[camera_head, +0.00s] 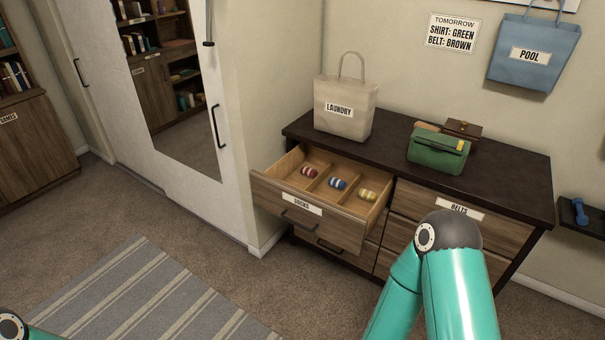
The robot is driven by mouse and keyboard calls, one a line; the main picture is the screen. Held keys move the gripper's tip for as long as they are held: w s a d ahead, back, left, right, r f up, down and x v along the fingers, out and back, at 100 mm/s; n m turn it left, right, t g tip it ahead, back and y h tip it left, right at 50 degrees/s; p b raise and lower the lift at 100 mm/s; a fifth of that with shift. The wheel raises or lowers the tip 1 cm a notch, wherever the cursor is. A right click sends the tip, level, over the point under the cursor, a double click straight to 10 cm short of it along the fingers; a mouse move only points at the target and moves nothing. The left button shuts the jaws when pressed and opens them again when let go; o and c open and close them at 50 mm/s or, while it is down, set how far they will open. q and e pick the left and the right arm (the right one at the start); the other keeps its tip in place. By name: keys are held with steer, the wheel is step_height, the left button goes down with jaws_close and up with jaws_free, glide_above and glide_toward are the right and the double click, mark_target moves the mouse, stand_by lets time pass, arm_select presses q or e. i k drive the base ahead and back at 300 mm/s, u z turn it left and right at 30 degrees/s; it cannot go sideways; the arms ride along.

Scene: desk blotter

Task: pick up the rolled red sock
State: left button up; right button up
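The rolled red sock (309,172) lies in the left compartment of the open socks drawer (301,209). It looks red with a pale band. A blue-and-white rolled sock (338,184) lies in the middle compartment and a yellow-and-white one (368,195) in the right compartment. Part of my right arm rises at the lower right, in front of the dresser; its gripper is not visible. Only a bit of my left arm shows at the bottom left corner, and its gripper is out of view.
The dresser top (390,144) holds a beige laundry bag (344,107), a green bag (438,150) and a brown box (463,130). The belts drawer (440,214) is shut. A mirrored door (178,80) stands left. Open carpet (225,262) lies before the drawer.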

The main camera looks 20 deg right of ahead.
mark_target(306, 171)
steer(key=u, duration=0.1)
steer(key=i, duration=1)
steer(key=z, duration=0.1)
